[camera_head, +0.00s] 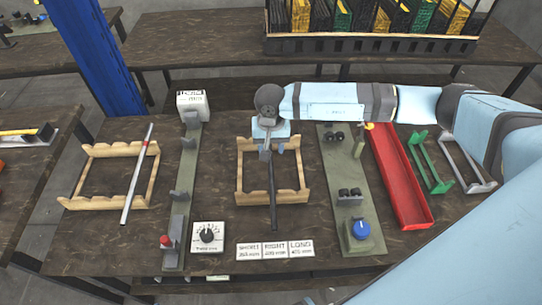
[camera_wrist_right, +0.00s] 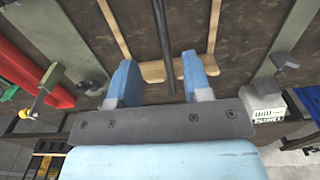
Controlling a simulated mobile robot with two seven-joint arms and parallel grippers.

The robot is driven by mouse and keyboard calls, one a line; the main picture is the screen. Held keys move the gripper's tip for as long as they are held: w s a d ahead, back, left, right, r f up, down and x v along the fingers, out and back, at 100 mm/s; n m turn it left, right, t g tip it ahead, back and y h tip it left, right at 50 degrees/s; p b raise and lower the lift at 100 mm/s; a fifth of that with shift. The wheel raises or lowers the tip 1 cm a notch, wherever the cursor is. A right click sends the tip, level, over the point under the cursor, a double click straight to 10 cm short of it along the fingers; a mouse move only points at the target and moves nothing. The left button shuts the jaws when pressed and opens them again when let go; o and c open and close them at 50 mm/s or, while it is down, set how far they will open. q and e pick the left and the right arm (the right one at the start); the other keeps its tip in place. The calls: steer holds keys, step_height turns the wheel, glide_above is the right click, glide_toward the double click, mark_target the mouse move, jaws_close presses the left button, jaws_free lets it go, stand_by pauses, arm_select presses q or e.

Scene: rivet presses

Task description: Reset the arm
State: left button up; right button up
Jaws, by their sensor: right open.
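My right arm reaches in from the right in the head view. My right gripper (camera_head: 272,149) is open over the far end of a dark rod (camera_head: 273,200). The rod lies across a wooden rack (camera_head: 241,185) in the middle of the table. In the right wrist view the two blue fingers (camera_wrist_right: 159,85) are spread apart, with the dark rod (camera_wrist_right: 163,40) between them in the picture. No contact with the rod shows. My left gripper is not in view.
A left wooden rack (camera_head: 92,150) holds a silver rod (camera_head: 139,170) with a red band. Green plates with fixtures (camera_head: 176,222) (camera_head: 348,180) flank the middle rack. A red tray (camera_head: 402,185), green bracket (camera_head: 430,165) and grey bracket (camera_head: 467,165) stand right. Label cards (camera_head: 275,250) lie in front.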

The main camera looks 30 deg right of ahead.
steer(key=shift+r, duration=0.25)
stand_by(0.3)
